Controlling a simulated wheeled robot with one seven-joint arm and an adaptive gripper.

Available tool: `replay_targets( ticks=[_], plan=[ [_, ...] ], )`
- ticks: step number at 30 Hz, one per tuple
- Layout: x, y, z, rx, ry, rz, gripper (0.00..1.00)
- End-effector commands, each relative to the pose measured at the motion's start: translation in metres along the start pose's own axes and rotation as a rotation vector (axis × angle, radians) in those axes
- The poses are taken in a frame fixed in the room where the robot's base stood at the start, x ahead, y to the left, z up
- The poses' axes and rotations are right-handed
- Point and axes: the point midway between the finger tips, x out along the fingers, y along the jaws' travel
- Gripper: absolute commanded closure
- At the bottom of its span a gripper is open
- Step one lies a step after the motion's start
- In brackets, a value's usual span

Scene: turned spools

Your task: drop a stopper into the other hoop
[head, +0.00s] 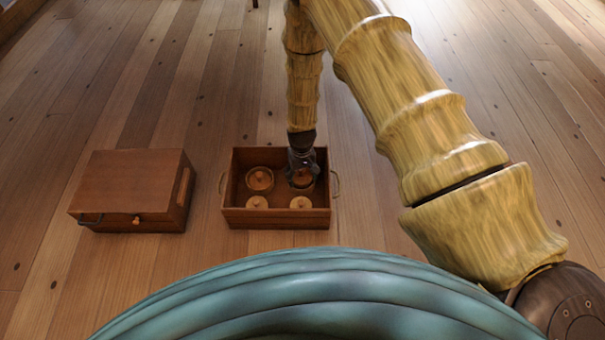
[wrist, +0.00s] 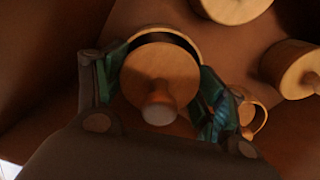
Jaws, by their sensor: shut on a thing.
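My gripper (head: 302,168) reaches down into the right part of an open wooden box (head: 276,222). In the wrist view its two teal fingers (wrist: 164,88) are shut on a round wooden stopper (wrist: 158,72) with a knob. A pale rim and dark band show just behind the held stopper; I cannot tell whether it sits inside a hoop there. In the head view a hoop (head: 259,180) with a knobbed round piece within it lies at the box's back left. Two pale round pieces, one at front left (head: 257,202) and one at front right (head: 301,202), lie nearer.
A closed wooden box (head: 130,190) with a knob stands left of the open one. The box walls rise close around my gripper. In the wrist view a small ring (wrist: 259,116) shows beside the right finger, with a knobbed piece (wrist: 292,68) beyond. The surrounding plank floor is clear.

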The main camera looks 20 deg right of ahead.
Motion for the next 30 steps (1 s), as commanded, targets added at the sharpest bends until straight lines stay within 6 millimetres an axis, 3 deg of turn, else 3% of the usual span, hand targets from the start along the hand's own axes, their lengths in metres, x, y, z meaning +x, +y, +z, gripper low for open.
replay_targets(
  ticks=[11, 12, 16, 30],
  plan=[
    [0.0006, 0.0000, -0.0002, 0.000, 0.000, 0.000, 0.56],
    [0.0006, 0.0001, -0.0002, 0.000, 0.000, 0.000, 0.28],
    [0.0006, 0.0001, -0.0002, 0.000, 0.000, 0.000, 0.05],
    [0.0007, 0.0001, 0.0000, 0.000, 0.000, 0.000, 0.00]
  ],
)
